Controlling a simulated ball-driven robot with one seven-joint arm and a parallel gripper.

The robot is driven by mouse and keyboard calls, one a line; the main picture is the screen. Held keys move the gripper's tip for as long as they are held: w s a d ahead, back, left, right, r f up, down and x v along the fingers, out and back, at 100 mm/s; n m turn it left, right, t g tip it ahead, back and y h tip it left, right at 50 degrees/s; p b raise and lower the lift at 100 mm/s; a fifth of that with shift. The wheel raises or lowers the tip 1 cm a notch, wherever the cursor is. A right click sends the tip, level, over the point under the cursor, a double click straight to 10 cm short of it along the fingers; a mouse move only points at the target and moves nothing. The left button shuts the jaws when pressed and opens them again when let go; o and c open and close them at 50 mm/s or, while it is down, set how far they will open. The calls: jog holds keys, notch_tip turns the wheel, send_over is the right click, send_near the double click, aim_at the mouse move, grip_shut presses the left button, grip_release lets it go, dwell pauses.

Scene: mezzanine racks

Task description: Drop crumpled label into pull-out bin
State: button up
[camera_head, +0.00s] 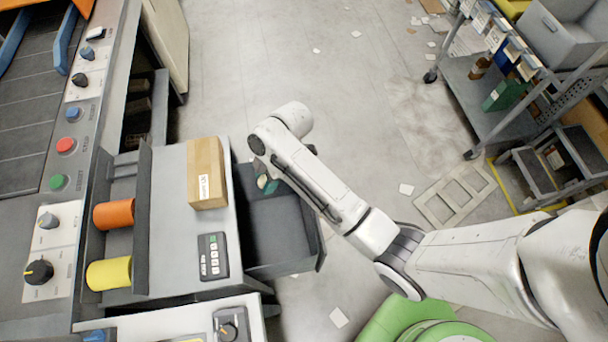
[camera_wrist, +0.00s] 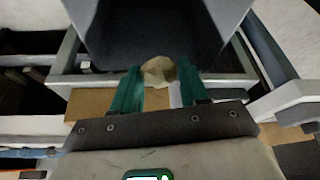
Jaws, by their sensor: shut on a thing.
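The crumpled label (camera_wrist: 158,71) is a small beige lump between the green fingertips of my gripper (camera_wrist: 156,88) in the wrist view. The gripper is shut on it. In the head view my gripper (camera_head: 268,184) is at the left end of my arm, over the upper part of the pull-out bin, with the label mostly hidden by the arm. The pull-out bin (camera_head: 284,268) is a dark grey open drawer, pulled out to the right of the grey counter. In the wrist view the dark bin (camera_wrist: 150,30) opens just beyond the fingertips.
A cardboard box (camera_head: 206,172) stands on the counter beside the bin, with a keypad (camera_head: 213,256) below it. Orange (camera_head: 114,214) and yellow (camera_head: 109,274) rolls sit in a rack at left. A grey cart (camera_head: 500,105) stands at upper right. Paper scraps lie on the open floor.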

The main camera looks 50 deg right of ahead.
notch_tip(320, 180, down, 6)
jog(key=b, duration=0.5)
jog(key=o, duration=1.1)
jog(key=v, duration=1)
jog(key=shift+d+r+b, duration=0.15)
jog(key=shift+r+b, duration=0.25)
jog(key=shift+b, duration=0.05)
